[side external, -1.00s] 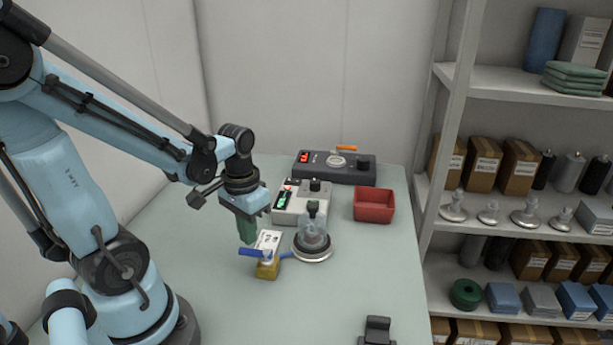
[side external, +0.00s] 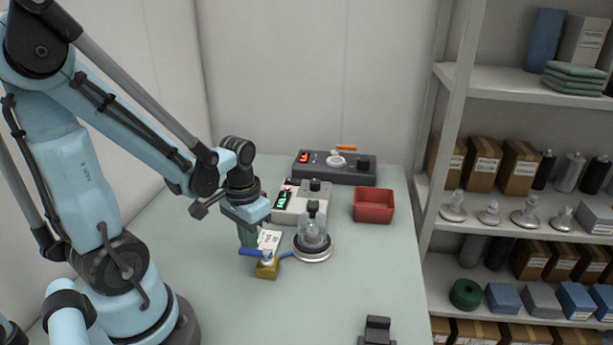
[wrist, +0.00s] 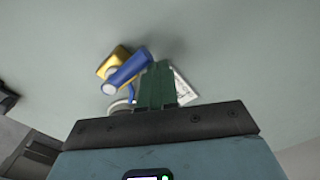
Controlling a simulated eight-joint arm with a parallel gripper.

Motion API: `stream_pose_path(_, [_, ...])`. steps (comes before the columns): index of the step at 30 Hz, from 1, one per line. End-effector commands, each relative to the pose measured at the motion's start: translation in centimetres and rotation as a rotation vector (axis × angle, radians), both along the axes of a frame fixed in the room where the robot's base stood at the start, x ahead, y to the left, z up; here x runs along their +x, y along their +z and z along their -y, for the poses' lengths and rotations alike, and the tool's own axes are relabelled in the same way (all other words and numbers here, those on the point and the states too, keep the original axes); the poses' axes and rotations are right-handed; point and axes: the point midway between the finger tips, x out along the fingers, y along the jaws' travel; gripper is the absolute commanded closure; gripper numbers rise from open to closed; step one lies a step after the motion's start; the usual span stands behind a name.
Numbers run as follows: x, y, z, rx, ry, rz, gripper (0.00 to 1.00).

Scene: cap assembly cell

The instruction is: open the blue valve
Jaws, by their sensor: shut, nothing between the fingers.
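In the wrist view the lever (wrist: 128,70) lies diagonally across the yellow body (wrist: 112,62). My gripper (side external: 247,243) points down with green fingers, just behind the lever. In the wrist view the fingers (wrist: 158,66) are together and empty, right beside the lever's upper right end. I cannot tell whether they touch it. A thin blue tube (side external: 286,255) runs from the valve towards the glass jar.
A glass jar on a round base (side external: 312,250) stands right of the valve. A white card (side external: 270,240) lies close behind it. A grey control box (side external: 290,207), a dark device (side external: 352,172) and a red bin (side external: 374,205) are further back. The front table is mostly clear.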

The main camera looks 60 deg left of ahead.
Motion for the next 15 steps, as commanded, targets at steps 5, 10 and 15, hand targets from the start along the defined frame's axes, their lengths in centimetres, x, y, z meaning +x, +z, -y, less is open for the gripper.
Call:
stream_pose_path(5, [-0.36,0.01,0.13,0.000,0.000,0.000,1.00])
stream_pose_path(10, [-0.93,0.01,0.32,0.000,0.000,0.000,1.00])
stream_pose_path(15, [-1.03,0.01,0.35,0.000,0.000,0.000,1.00])
